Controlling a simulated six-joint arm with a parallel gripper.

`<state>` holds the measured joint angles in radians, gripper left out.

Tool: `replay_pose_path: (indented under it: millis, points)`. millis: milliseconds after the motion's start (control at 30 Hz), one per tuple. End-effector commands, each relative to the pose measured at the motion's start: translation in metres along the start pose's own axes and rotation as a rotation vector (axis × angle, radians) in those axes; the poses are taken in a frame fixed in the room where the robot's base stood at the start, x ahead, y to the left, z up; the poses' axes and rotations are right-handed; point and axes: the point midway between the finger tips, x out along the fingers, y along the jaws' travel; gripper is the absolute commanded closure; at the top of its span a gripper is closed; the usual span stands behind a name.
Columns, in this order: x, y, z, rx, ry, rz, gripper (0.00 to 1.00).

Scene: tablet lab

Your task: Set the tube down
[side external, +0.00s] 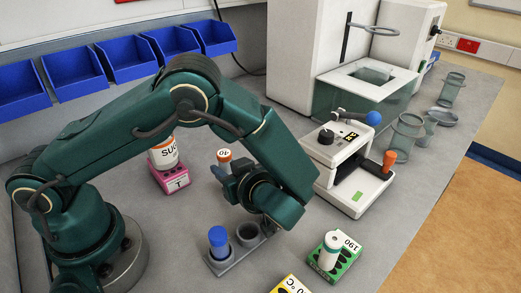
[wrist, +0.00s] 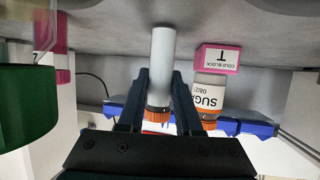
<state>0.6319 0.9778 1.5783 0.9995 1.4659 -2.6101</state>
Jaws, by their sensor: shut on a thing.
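My gripper (wrist: 160,82) is shut on a pale tube (wrist: 161,55) with an orange cap (wrist: 158,114), one finger on each side of it. The wrist view is upside down, so the tube stands upright with its cap up. In the side view the orange cap (side external: 224,155) shows just behind my gripper (side external: 228,183), and the lower tube is hidden by my gripper. I cannot tell whether the tube's bottom touches the bench. A grey two-well rack (side external: 226,264) stands in front, with a blue-capped tube (side external: 218,240) in one well and the other well seemingly empty.
A pink cold block (side external: 175,184) with a labelled bottle (side external: 164,154) stands left of the held tube; the block also shows in the wrist view (wrist: 224,57). A green block (side external: 346,262), a yellow block (side external: 291,285) and a white instrument (side external: 345,165) are right of the rack. Blue bins (side external: 130,60) line the back.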

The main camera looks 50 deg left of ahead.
Motion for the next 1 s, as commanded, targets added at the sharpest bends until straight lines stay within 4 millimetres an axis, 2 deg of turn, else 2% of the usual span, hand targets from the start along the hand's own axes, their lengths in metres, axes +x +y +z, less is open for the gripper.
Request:
replay_pose_path:
  millis: [33, 67, 100, 133, 467, 633, 1000]
  points:
    - [0.000, 0.000, 0.000, -0.001, 0.000, 0.000, 1.00]
    - [0.000, 0.000, 0.000, -0.001, 0.000, 0.000, 0.63]
    - [0.000, 0.000, 0.000, -0.001, 0.000, 0.000, 0.47]
    - [0.000, 0.000, 0.000, -0.001, 0.000, 0.000, 0.37]
    - [0.000, 0.000, -0.001, 0.000, 0.000, 0.000, 0.37]
    - [-0.005, 0.000, -0.012, -0.003, -0.001, 0.001, 0.37]
    - [-0.084, 0.001, -0.011, -0.002, -0.002, 0.005, 0.37]
